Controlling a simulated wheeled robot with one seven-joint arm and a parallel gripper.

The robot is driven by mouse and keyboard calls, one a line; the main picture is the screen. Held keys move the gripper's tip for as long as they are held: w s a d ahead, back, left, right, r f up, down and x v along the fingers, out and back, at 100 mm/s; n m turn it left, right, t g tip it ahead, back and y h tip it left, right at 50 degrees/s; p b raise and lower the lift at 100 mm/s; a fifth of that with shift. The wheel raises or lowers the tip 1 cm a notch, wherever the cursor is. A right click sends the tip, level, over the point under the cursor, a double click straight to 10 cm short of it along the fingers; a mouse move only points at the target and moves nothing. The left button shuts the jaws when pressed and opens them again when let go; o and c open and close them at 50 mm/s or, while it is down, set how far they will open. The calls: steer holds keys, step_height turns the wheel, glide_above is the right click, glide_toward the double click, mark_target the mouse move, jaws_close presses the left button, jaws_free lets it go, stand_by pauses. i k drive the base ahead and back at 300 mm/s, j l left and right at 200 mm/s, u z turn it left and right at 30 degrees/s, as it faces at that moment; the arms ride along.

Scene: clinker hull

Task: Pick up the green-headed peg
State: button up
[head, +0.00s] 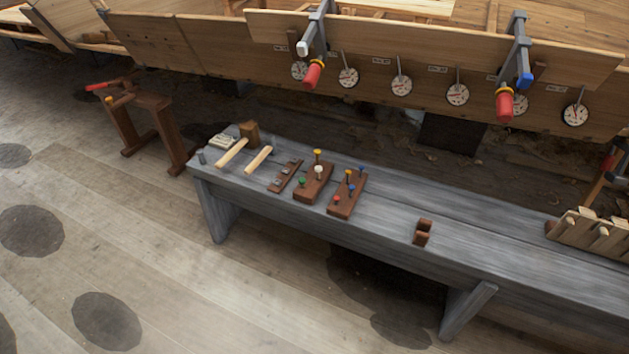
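The green-headed peg (302,181) stands at the near left corner of a brown wooden block (312,193) on the grey bench. A white-headed peg (319,169) and a yellow-headed peg (317,153) stand in the same block, behind and to the right of it. Only the green head shows clearly; its shaft is too small to make out. My gripper is not in view.
A second block (343,208) beside it holds red, yellow and blue pegs. A mallet (238,146) and a dark slotted strip (285,176) lie left. The bench (380,233) is clear around a small brown cradle (422,232). Clamps (313,45) hang above on the hull.

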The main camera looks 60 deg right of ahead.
mark_target(301, 181)
steer(key=l+z, duration=0.1)
steer(key=z, duration=1.75)
steer(key=i+l+u, duration=0.1)
steer(key=l, duration=0.25)
steer(key=i+l, duration=0.2)
steer(key=l, duration=0.2)
steer(key=i+l+u, duration=0.15)
steer(key=l, duration=0.2)
steer(key=i+l+u, duration=0.1)
steer(key=l, duration=0.3)
steer(key=u, duration=1.3)
steer(key=i+l, duration=0.05)
steer(key=l, duration=0.05)
